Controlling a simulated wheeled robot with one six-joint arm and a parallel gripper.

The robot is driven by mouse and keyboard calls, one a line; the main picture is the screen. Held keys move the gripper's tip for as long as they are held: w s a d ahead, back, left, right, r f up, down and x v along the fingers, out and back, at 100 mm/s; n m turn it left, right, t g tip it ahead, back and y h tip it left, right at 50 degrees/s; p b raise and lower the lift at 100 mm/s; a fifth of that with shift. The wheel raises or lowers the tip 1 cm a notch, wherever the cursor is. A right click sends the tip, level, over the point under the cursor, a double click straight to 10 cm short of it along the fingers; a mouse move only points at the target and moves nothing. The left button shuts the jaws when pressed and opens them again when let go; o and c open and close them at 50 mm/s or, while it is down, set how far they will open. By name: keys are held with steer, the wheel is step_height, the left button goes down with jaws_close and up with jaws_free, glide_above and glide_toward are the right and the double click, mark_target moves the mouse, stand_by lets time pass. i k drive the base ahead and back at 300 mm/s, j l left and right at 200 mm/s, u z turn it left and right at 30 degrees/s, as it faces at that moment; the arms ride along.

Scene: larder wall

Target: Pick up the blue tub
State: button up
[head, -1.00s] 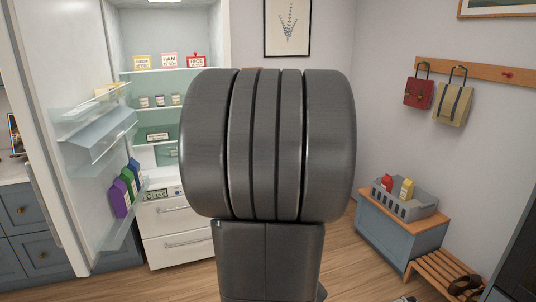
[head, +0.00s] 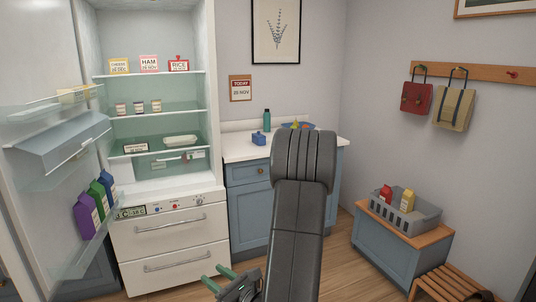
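A small blue tub (head: 258,139) with a raised bit on top stands on the white counter (head: 240,152), near its left end. My gripper (head: 216,277) is low at the bottom of the head view, in front of the fridge drawers and lower cabinet. Its two green-tipped fingers are spread apart with nothing seen between them. It is well below the tub in the picture and apart from it. My arm covers part of the counter to the right of the tub.
A teal bottle (head: 267,120) stands just behind the tub. A blue bowl (head: 287,126) with fruit is farther right, partly behind my arm. The open fridge door (head: 45,150), with cartons, juts out at left. A grey crate (head: 408,219) sits on a low cabinet at right.

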mark_target(260, 142)
steer(key=i+z, duration=0.15)
steer(key=i, duration=0.45)
steer(key=i+j+z, duration=0.15)
steer(key=i, duration=0.4)
steer(key=i+j+z, duration=0.15)
steer(key=i, duration=0.45)
steer(key=i+j+z, duration=0.35)
steer(key=i+j, duration=1.3)
steer(key=i, duration=0.1)
